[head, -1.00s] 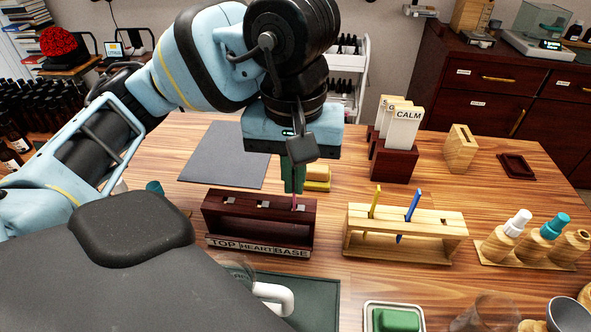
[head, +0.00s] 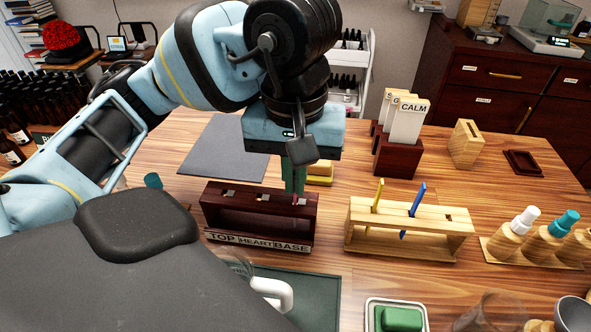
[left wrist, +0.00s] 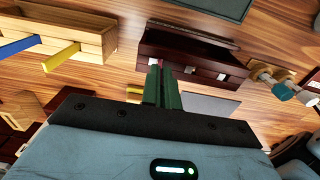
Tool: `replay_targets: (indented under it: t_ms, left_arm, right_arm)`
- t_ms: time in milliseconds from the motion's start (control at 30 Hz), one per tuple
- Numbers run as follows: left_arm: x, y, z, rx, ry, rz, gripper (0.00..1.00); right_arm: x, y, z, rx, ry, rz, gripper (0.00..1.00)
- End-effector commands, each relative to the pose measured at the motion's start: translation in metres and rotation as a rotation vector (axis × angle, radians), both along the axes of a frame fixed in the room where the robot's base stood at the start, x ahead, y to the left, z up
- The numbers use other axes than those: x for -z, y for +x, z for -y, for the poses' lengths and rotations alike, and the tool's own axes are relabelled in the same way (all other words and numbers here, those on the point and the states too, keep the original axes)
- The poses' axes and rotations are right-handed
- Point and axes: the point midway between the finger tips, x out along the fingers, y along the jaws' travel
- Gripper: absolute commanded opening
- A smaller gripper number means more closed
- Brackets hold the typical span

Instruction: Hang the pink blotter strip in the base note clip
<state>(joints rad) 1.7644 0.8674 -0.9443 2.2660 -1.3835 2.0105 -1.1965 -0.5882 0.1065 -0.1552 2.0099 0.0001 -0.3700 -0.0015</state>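The dark wood rack (head: 222,218) stands on the table with a front label reading TOP, HEART, BASE. My left gripper (head: 294,190) points down over its BASE end, at the right in the head view. Its two green fingers (left wrist: 162,88) are close together on the pink blotter strip (left wrist: 162,63), of which only a small pink bit shows at the fingertips. The fingertips are at about the height of the rack's top; whether the strip sits inside the base note clip cannot be told. The other two clips look empty. My right gripper is not in view.
A light wood rack (head: 361,241) with a yellow strip (head: 377,194) and a blue strip (head: 415,202) stands to the right. Behind are a card holder (head: 398,161) and a yellow block (head: 320,170). Bottles (head: 517,222) stand far right. A grey mat (head: 222,150) lies behind the dark rack.

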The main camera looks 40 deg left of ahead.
Motion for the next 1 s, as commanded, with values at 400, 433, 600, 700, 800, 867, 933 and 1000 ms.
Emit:
replay_targets:
  t_ms: [400,433,600,700,800,867,933,1000]
  left_arm:
    - [0.001,0.000,0.000,0.000,0.001,-0.003,0.28]
    - [0.001,0.000,0.000,0.000,0.001,-0.002,0.28]
    - [-0.001,0.000,0.000,0.000,0.001,-0.001,0.28]
    - [-0.010,0.000,0.000,0.000,0.001,0.001,0.28]
    - [-0.025,0.000,0.000,-0.001,0.000,0.004,0.28]
    - [-0.036,0.000,0.000,-0.001,0.001,0.005,0.28]
    - [-0.047,0.000,0.000,-0.001,0.001,0.004,0.28]
    - [-0.058,0.000,0.000,-0.001,0.000,0.004,0.28]
  right_arm:
    - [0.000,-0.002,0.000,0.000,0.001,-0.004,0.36]
    - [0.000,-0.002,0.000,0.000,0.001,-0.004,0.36]
    - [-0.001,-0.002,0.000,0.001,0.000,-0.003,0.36]
    - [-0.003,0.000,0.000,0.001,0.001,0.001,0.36]
    - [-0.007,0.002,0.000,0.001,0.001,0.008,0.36]
    - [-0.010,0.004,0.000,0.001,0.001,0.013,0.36]
    - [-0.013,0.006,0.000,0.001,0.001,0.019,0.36]
    - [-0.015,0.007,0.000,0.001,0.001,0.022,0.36]
